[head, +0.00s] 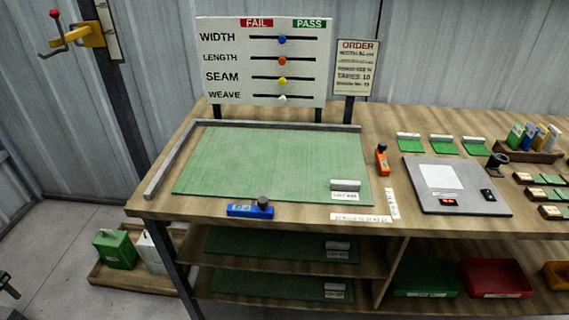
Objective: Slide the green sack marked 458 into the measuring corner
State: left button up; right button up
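The green sack (265,160) lies flat on the workbench, with a pale grip bar and a white label at its front right; the label is too small to read surely. A grey L-shaped fence (172,160) forms the measuring corner at the bench's back left. The sack's left edge is apart from the fence's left arm by a narrow strip of wood. Its back edge lies close along the back arm; I cannot tell if they touch. A dark part at the far left edge appears to be my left gripper (9,287), away from the bench, its fingers unclear. My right gripper is out of view.
A blue tool (250,208) lies at the sack's front edge and an orange tool (382,160) stands to its right. White scales (361,217) lie by the front right corner. A grey scale plate (455,185) is farther right. More green sacks (282,244) lie on shelves below.

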aim_at(279, 165)
jog(key=i+l, duration=0.35)
jog(key=l, duration=0.15)
jog(key=i+l, duration=0.35)
jog(key=l, duration=0.15)
